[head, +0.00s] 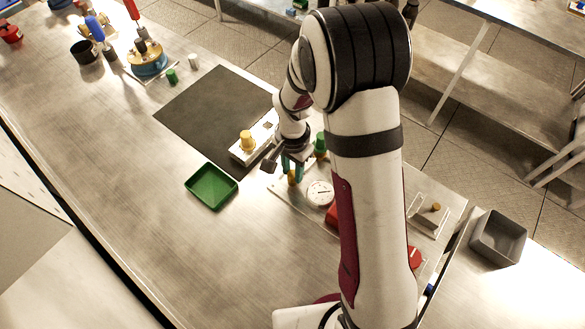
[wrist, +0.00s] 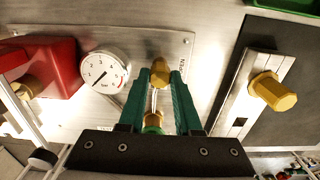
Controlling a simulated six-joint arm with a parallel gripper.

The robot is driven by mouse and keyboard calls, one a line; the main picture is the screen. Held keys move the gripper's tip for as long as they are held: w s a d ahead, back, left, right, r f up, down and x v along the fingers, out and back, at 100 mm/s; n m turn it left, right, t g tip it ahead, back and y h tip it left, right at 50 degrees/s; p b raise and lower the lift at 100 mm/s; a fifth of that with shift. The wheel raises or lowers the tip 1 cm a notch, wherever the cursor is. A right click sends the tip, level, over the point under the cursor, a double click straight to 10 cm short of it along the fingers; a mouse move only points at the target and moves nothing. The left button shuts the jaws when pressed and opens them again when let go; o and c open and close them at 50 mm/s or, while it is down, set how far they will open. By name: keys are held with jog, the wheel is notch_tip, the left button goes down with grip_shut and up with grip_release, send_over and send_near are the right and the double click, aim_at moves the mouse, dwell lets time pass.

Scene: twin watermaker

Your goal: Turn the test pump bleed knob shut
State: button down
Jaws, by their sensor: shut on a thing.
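The bleed knob (wrist: 160,68) is a small yellow-brass knob on the test pump's metal plate (wrist: 125,42). My gripper (wrist: 161,80) has its green fingers on either side of the knob and is shut on it. In the head view my gripper (head: 292,163) is over the plate, with the yellow knob (head: 292,178) just below it. Lettering beside the knob is partly hidden by a finger. The pressure gauge (wrist: 104,72) is left of the knob, and the red pump body (wrist: 42,72) is farther left. A brass piece (wrist: 153,118) shows between the fingers.
A silver block with a larger yellow knob (wrist: 273,90) stands close to the right in the wrist view. A green tray (head: 212,186) and dark mat (head: 215,115) lie nearby. A green cap (head: 320,145) stands beside my gripper. A grey bin (head: 498,238) is at the right.

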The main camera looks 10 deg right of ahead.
aim_at(293, 174)
jog(key=c, duration=0.6)
grip_release()
notch_tip(293, 174, up, 16)
jog(key=shift+f, duration=0.1)
